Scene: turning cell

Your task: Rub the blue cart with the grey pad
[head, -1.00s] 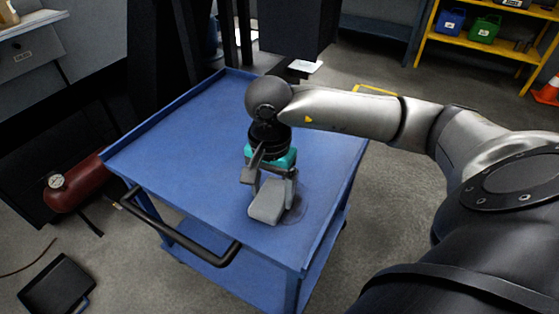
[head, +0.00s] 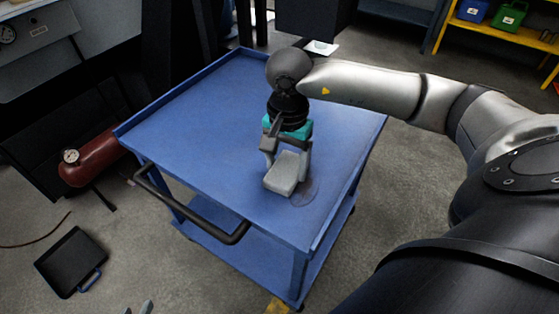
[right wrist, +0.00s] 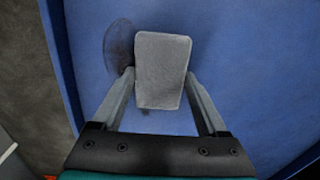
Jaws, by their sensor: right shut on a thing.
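The blue cart (head: 215,115) stands in the middle of the head view, with a raised rim and a black handle. A dark round smudge (head: 304,192) marks its top near the right edge; it also shows in the right wrist view (right wrist: 118,48). My right gripper (head: 287,160) is shut on the grey pad (head: 283,176), over the cart top beside the smudge and partly overlapping it in view. In the right wrist view the pad (right wrist: 161,70) sits between both fingers. Whether its underside touches the cart is hidden. Tips of my left gripper (head: 138,308) show apart at the bottom edge, empty.
A red tank with a gauge (head: 92,160) lies left of the cart. A black tray (head: 72,262) is on the floor at lower left. A yellow shelf (head: 490,35) with bins stands at upper right. Most of the cart top is clear.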

